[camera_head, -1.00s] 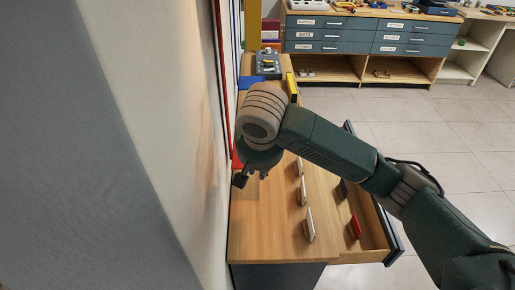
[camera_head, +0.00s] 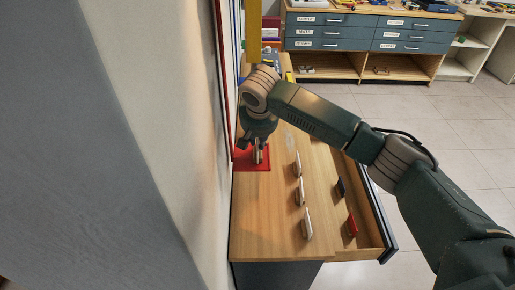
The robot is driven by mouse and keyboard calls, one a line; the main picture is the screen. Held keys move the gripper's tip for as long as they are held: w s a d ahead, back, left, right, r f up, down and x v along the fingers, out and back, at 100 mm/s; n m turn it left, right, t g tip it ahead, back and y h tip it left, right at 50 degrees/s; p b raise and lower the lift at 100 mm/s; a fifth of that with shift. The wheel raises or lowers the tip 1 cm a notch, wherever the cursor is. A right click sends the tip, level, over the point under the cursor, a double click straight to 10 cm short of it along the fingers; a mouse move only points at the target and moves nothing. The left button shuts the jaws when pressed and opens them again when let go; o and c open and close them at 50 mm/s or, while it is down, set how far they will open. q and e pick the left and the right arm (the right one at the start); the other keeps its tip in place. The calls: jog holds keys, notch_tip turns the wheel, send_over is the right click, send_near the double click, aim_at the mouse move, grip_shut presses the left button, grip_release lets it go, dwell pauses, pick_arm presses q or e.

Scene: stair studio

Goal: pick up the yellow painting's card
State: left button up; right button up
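My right gripper (camera_head: 256,146) points down over the cabinet top, above a red mat (camera_head: 247,165) beside the wall. A pale upright piece shows at its fingertips; I cannot tell whether it is a card or a finger, or how far the fingers are open. A yellow-framed painting (camera_head: 253,34) hangs at the far end of the wall. A small yellow piece (camera_head: 290,76) stands at the far right of the cabinet top, partly hidden by my arm. My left gripper is out of view.
Pale cards stand in a row on the cabinet top (camera_head: 262,220): far (camera_head: 297,165), middle (camera_head: 301,191), near (camera_head: 307,223). An open drawer (camera_head: 371,230) holds a red card (camera_head: 351,225) and a dark blue one (camera_head: 341,187). The wall borders the top's left.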

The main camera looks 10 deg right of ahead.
jog(key=shift+x, duration=0.9)
jog(key=shift+s, duration=0.1)
jog(key=shift+f+p, duration=0.1)
jog(key=shift+p, duration=0.2)
grip_shut()
